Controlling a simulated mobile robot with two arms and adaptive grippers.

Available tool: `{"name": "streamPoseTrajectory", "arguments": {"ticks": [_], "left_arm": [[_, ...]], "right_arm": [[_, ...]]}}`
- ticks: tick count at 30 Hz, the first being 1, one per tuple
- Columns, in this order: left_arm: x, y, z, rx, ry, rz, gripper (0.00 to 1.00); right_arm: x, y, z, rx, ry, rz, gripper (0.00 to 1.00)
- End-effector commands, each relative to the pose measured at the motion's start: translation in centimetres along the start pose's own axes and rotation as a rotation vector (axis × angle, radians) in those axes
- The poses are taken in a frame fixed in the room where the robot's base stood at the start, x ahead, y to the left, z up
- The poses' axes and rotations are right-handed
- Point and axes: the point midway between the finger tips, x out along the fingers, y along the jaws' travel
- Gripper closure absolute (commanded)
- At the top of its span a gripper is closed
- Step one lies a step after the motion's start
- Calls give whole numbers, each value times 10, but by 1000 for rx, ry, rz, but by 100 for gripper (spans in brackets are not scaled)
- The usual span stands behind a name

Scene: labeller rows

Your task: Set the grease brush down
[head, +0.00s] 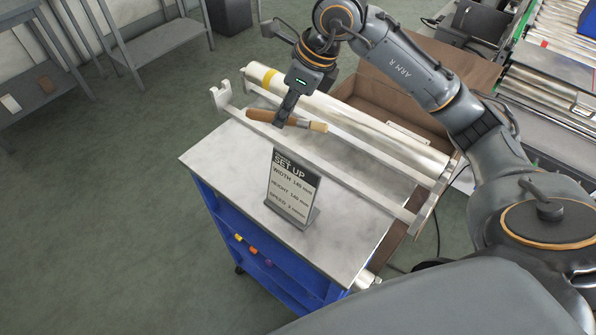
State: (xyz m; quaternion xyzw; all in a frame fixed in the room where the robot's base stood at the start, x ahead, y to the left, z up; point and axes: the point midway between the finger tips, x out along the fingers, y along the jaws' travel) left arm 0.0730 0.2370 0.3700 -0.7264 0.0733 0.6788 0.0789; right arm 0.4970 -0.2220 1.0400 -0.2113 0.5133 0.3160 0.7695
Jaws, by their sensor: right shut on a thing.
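The grease brush (258,115) has a wooden handle pointing left and pale bristles at its right end. My right gripper (286,119) is shut on the brush near its middle. The brush is roughly level, over the far part of the grey top of the blue cart (235,160). I cannot tell whether it touches the top. The gripper's fingers hide the middle of the brush. My left gripper is not in view.
A set-up sign (292,190) stands on the cart top, nearer than the brush. A rack with a long wrapped roll (350,120) runs along the cart's far right side. The cart top left of the sign is clear. A brown box (400,98) lies behind the roll.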

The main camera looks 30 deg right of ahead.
Motion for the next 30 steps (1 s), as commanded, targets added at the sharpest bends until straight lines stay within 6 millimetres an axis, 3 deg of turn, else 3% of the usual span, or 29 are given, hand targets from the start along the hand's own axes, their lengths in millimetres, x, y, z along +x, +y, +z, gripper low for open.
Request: {"name": "streamPoseTrajectory", "arguments": {"ticks": [1, 5, 11, 19, 24, 30], "left_arm": [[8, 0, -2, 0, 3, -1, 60], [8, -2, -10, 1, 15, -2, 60], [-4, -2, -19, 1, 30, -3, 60], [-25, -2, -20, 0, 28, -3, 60], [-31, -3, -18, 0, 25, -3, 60], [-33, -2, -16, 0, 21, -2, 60]], "right_arm": [[9, 0, -4, 0, -1, -1, 100], [11, 0, -4, -1, -2, -1, 100], [28, 7, 17, -3, -1, 6, 100], [80, 20, 66, -2, 0, 7, 100], [120, 24, 75, 1, 2, 5, 100], [142, 25, 81, 0, 0, 1, 100]]}}
